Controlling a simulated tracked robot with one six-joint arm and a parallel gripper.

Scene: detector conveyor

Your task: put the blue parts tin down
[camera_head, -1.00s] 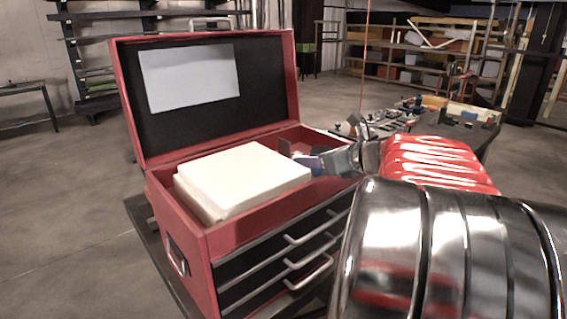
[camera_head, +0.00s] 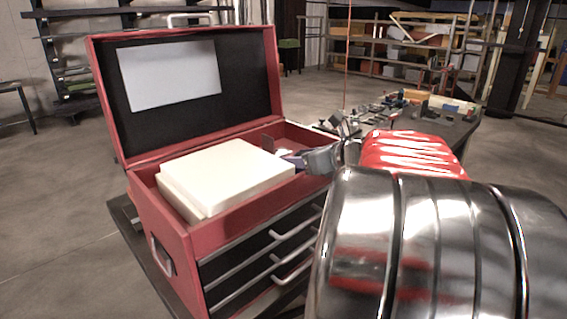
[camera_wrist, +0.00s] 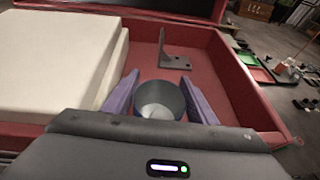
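The blue parts tin (camera_wrist: 159,100) is a small open round can with a blue-grey rim, empty as far as its inside shows. My gripper (camera_wrist: 160,88) has its two purple fingers on either side of the tin, touching it. In the head view my gripper (camera_head: 292,160) is over the right part of the open red toolbox (camera_head: 158,222), beside a cream block. The tin cannot be made out clearly there. Whether the tin's base touches the toolbox floor is hidden.
The cream block (camera_head: 225,170) fills the toolbox's left part; it also shows in the wrist view (camera_wrist: 55,60). A dark upright bracket (camera_wrist: 172,58) stands on the red floor beyond the tin. The raised lid (camera_head: 245,100) is behind. A cluttered table (camera_head: 440,122) is farther right.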

